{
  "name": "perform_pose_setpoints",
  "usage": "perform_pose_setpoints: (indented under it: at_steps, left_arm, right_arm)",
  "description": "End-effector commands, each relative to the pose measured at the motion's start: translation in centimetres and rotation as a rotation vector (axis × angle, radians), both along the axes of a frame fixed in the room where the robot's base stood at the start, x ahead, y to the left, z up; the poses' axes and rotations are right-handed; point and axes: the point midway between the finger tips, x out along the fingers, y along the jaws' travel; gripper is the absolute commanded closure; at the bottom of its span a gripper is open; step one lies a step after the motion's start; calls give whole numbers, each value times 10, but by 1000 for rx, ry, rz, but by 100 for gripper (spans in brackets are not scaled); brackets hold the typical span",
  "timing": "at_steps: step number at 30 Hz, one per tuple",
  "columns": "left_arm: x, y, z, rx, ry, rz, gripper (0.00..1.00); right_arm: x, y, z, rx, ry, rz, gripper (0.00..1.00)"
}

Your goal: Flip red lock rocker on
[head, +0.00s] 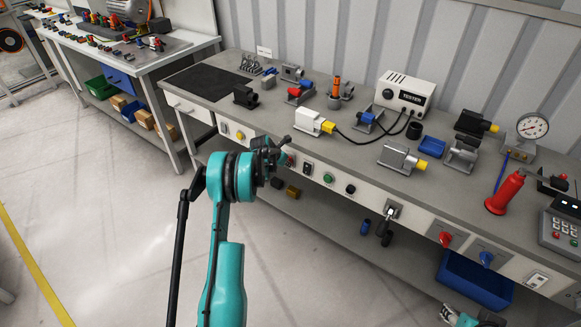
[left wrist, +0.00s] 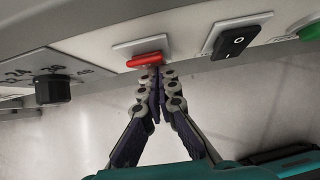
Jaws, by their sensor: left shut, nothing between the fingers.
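The red lock rocker (left wrist: 147,60) sits on a pale square plate (left wrist: 140,46) on the bench's front panel in the left wrist view. It looks like a red bar sticking out, with its lower edge toward me. My left gripper (left wrist: 158,72) is shut and empty, its fingertips at the rocker's lower right edge; whether they touch cannot be told. In the head view the left gripper (head: 283,150) is at the panel and largely covers the rocker's area. Part of my right arm's end (head: 462,317) shows at the bottom edge, its fingers unclear.
A black rocker (left wrist: 233,40) is right of the red one, then a green button (left wrist: 309,31). A black dial (left wrist: 52,88) is at left. Further right on the panel are a red knob (head: 445,239) and a blue knob (head: 486,258). The floor before the bench is clear.

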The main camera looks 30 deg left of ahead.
Motion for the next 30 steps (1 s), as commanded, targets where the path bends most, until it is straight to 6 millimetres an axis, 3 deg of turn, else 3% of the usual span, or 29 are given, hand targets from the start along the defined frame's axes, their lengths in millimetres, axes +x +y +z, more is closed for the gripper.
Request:
perform_pose_setpoints:
  at_steps: [17,30]
  left_arm:
    - [0,0,17,-1,-2,1,100]
    - [-3,2,18,-2,-3,0,100]
  right_arm:
    - [0,0,8,0,0,0,60]
    - [0,0,7,0,0,0,60]
